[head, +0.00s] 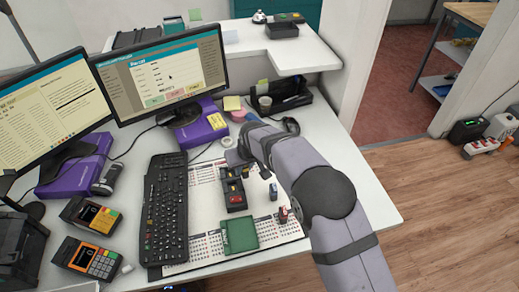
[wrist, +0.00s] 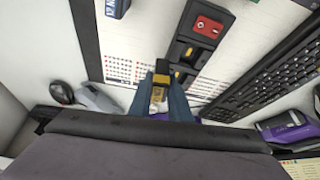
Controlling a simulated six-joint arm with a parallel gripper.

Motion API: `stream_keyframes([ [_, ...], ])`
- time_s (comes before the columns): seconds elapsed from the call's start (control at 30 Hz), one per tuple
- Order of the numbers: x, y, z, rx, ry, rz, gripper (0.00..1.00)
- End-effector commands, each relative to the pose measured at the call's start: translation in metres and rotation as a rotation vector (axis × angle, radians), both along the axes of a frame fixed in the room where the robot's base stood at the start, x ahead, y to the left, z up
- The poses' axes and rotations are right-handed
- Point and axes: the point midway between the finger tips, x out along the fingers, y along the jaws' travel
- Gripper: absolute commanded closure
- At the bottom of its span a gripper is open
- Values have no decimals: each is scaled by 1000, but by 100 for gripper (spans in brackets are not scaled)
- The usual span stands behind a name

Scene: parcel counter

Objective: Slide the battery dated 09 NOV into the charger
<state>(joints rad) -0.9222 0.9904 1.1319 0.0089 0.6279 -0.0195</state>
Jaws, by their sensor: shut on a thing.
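My gripper (wrist: 161,84) is shut on a yellow-and-black battery (wrist: 160,79) with a pale label; its date cannot be read. In the head view my gripper (head: 240,158) is at the far end of the charger, and my arm partly hides it. The black charger (wrist: 190,50) lies on the desk mat and also shows in the head view (head: 235,199). A red battery (wrist: 208,27) sits in one end of it. The held battery is close to the charger's other end; I cannot tell if they touch. A blue battery (head: 273,190) and a red one (head: 283,214) stand right of the charger.
A green tray (head: 240,235) lies in front of the charger. The black keyboard (head: 166,205) is to its left. Card terminals (head: 90,215) stand at the left.

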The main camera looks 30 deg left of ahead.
Motion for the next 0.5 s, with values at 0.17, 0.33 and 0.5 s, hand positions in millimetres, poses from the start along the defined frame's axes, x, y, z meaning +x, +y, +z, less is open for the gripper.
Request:
stream_keyframes([
  [0.17,-26,32,-6,1,-1,71,100],
  [0.33,-23,49,-7,3,-3,56,100],
  [0.5,-12,59,6,4,-4,9,100],
])
